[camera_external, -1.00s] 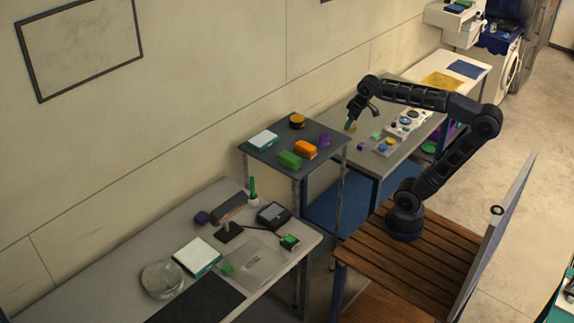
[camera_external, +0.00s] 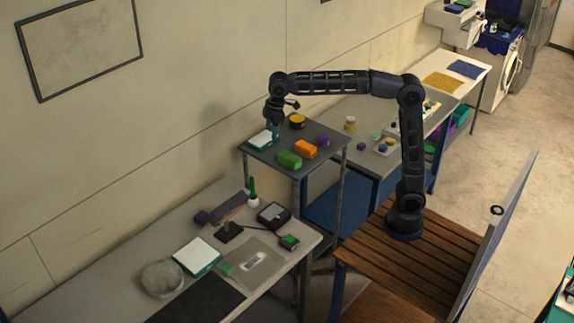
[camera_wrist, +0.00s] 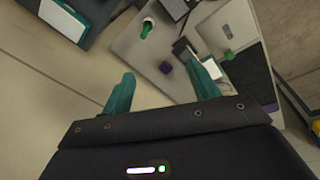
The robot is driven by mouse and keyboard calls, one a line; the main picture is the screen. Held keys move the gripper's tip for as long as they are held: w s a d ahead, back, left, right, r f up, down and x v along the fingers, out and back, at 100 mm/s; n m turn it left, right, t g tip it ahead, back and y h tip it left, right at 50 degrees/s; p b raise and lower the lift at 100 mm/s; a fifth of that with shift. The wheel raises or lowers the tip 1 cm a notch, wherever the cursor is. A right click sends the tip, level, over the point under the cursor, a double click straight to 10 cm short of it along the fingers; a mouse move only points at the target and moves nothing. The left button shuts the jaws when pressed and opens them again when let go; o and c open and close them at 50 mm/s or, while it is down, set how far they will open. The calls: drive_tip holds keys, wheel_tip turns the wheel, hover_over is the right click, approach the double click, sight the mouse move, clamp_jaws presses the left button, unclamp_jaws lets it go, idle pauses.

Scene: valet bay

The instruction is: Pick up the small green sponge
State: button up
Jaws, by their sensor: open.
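A small green block (camera_external: 226,269), which may be the small green sponge, lies on the near-left bench by the edge of a clear tray. It appears as a small green patch in the wrist view (camera_wrist: 229,55). A larger green block (camera_external: 289,160) lies on the grey side table; I cannot tell for certain which one is the sponge. My gripper (camera_external: 274,128) is over the back-left of the side table, by the white-and-teal box (camera_external: 262,139), well away from the bench. In the wrist view its teal fingers (camera_wrist: 161,88) are apart with nothing held between them.
An orange block (camera_external: 305,149), a purple item (camera_external: 324,140) and a yellow-black round item (camera_external: 297,120) share the side table. The bench (camera_external: 130,262) holds a green-topped bottle (camera_external: 253,193), a glass bowl (camera_external: 162,279) and a purple block (camera_external: 202,217). The wall is close behind.

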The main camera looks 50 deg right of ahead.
drive_tip(key=a+f+n, duration=0.2)
drive_tip(key=a, duration=1)
drive_tip(key=n+g, duration=0.2)
drive_tip(key=n, duration=0.4)
hover_over(227, 267)
wheel_tip(227, 267, down, 11)
drive_tip(key=shift+h, duration=0.3)
wheel_tip(227, 267, down, 33)
drive_tip(key=shift+f, duration=0.1)
drive_tip(key=shift+c, duration=0.2)
drive_tip(key=c, duration=1)
